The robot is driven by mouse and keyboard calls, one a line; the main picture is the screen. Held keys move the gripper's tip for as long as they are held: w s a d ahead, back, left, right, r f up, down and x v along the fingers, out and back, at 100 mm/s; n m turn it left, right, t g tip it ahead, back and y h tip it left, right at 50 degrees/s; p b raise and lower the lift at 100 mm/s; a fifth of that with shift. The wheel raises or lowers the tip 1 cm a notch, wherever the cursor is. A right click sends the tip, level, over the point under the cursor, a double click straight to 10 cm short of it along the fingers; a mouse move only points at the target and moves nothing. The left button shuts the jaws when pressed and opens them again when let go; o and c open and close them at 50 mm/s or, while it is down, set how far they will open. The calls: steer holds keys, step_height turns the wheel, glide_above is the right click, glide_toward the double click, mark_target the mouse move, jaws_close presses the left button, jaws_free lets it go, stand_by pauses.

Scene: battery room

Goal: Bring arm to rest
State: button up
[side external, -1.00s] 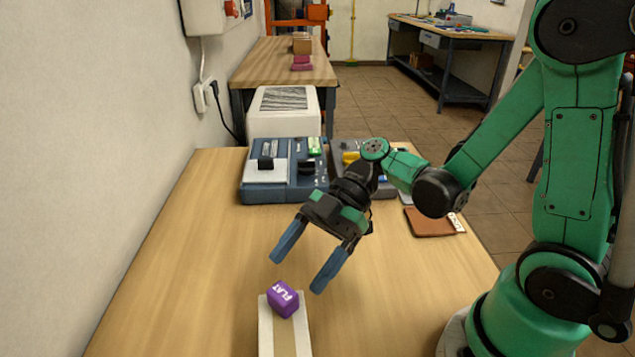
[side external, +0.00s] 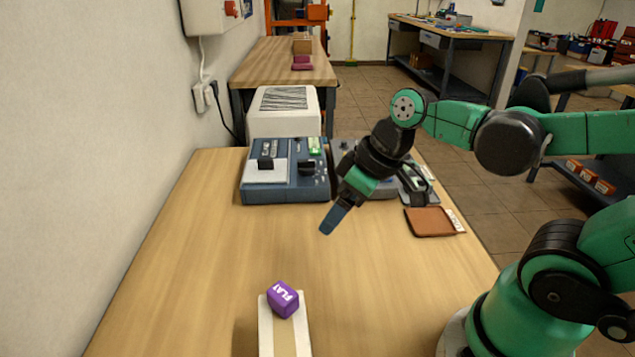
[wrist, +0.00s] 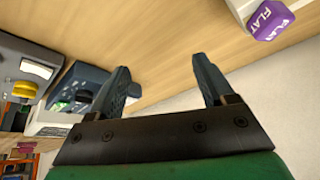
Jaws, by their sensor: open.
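My gripper (side external: 335,219) is open and empty above the wooden table (side external: 220,250), tilted downward, in front of the blue-grey devices. In the side view its two fingers overlap, one hiding the other. In the wrist view my gripper (wrist: 170,90) shows both fingers spread apart with nothing between them. The block also shows at the top right of the wrist view (wrist: 272,18).
A blue-grey device (side external: 270,192) stands at the table's back, with another grey device partly hidden behind my gripper. A brown pad (side external: 428,222) lies near the right edge. A white box (side external: 283,118) stands behind. The table's middle and left are clear.

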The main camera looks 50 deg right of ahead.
steer(key=m+t+h, duration=0.1)
steer(key=r+m+t+h, duration=0.1)
steer(key=m, duration=0.1)
steer(key=shift+w+d+r, duration=0.3)
steer(key=shift+w+d, duration=0.1)
stand_by(0.9)
